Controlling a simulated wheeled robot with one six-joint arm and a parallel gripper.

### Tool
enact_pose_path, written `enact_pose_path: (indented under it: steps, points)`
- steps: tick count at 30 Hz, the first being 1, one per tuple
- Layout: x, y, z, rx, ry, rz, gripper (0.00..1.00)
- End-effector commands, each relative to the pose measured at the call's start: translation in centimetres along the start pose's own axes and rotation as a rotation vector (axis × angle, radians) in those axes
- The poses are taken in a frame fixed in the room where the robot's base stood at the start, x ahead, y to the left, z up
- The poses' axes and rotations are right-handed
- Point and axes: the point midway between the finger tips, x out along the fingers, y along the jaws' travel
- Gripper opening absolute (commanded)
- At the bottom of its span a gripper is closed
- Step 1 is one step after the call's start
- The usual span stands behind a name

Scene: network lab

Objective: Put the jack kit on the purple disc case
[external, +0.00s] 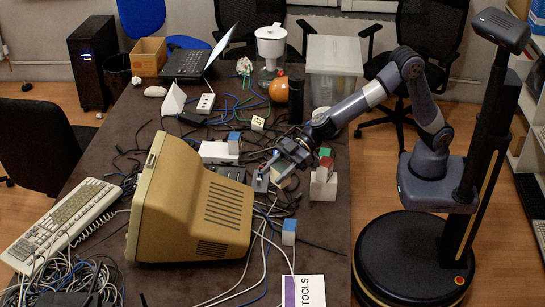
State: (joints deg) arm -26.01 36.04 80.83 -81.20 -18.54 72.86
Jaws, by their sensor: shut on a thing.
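My gripper (268,172) is at the end of the arm reaching left over the middle of the table, among cables. It is shut on a small grey thing (260,184), which I take to be the jack kit; the fingers partly hide it. I cannot tell whether it touches the table. A flat white case with a purple strip and the word TOOLS, likely the purple disc case (305,291), lies at the table's front edge, cut off by the picture. My gripper is well behind it and to its left.
A beige monitor (190,205) stands left of my gripper. Small blue-and-white boxes (288,232) and white boxes (323,185) stand nearby. Loose cables (265,235) run between gripper and case. A black strip device (229,173) is close by. Bare table shows at front right.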

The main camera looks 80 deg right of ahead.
Motion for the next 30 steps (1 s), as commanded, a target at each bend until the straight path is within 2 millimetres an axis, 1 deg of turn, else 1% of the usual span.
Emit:
enact_pose_path:
  steps: [1, 2, 3, 5, 6, 10, 12, 15, 22, 24, 30]
  points:
    - [1.3, -2.8, -0.7, -0.018, 0.0, -0.043, 0.22]
    - [2.0, -4.3, -0.9, -0.026, 0.0, -0.064, 0.22]
    - [2.9, -6.3, -1.2, -0.037, 0.0, -0.092, 0.22]
    - [4.0, -9.3, -1.6, -0.055, 0.0, -0.134, 0.22]
    - [4.7, -11.3, -1.8, -0.067, 0.0, -0.159, 0.22]
    - [6.2, -16.8, -2.1, -0.096, 0.001, -0.231, 0.22]
    - [6.7, -19.2, -2.2, -0.108, 0.001, -0.26, 0.22]
    - [7.2, -21.9, -2.2, -0.124, 0.002, -0.295, 0.22]
    - [7.8, -26.9, -2.1, -0.148, 0.003, -0.356, 0.22]
    - [8.2, -26.5, -1.2, -0.144, 0.0, -0.351, 0.22]
    - [8.8, -26.4, 0.2, -0.144, 0.001, -0.349, 0.22]
